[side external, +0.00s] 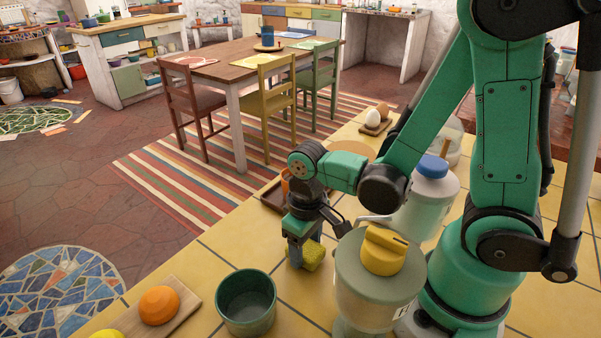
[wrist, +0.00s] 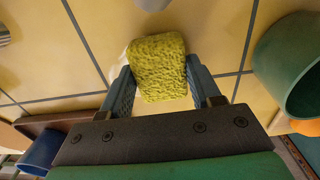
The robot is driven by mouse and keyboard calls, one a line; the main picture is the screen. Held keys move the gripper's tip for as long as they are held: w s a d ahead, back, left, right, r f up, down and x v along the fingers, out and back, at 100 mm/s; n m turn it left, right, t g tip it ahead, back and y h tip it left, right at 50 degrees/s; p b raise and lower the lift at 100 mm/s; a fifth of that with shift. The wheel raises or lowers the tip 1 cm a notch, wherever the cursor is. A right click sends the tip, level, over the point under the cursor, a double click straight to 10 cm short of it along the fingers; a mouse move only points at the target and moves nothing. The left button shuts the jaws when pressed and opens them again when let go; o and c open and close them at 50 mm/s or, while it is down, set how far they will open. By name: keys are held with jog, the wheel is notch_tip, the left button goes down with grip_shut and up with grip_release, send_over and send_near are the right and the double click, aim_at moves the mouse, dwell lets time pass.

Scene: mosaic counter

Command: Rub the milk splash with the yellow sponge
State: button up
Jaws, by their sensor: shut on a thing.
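The yellow sponge (wrist: 158,66) is between the two fingers of my gripper (wrist: 159,75) in the wrist view, and the fingers are shut on its sides. In the side view the sponge (side external: 313,256) shows beside my gripper (side external: 301,258), low over the yellow tiled counter. A white patch, which looks like the milk splash (wrist: 118,71), shows at the sponge's left edge in the wrist view. The sponge hides the rest of it. I cannot tell whether the sponge touches the counter. The splash is not visible in the side view.
A green cup (side external: 246,303) stands in front of my gripper, near a board with an orange fruit (side external: 159,305). A large jar with a yellow lid (side external: 384,250) stands close on the right. A brown tray (side external: 272,200) with an orange item lies behind.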

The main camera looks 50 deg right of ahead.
aim_at(324, 232)
jog(key=shift+a, duration=0.2)
jog(key=shift+w+f, duration=0.15)
jog(key=shift+w, duration=0.3)
jog(key=shift+d+f, duration=0.15)
jog(key=shift+d, duration=3.55)
jog(key=shift+c, duration=0.5)
jog(key=a, duration=0.2)
jog(key=shift+a+f, duration=0.15)
jog(key=shift+a, duration=0.15)
grip_shut()
jog(key=shift+a, duration=2.45)
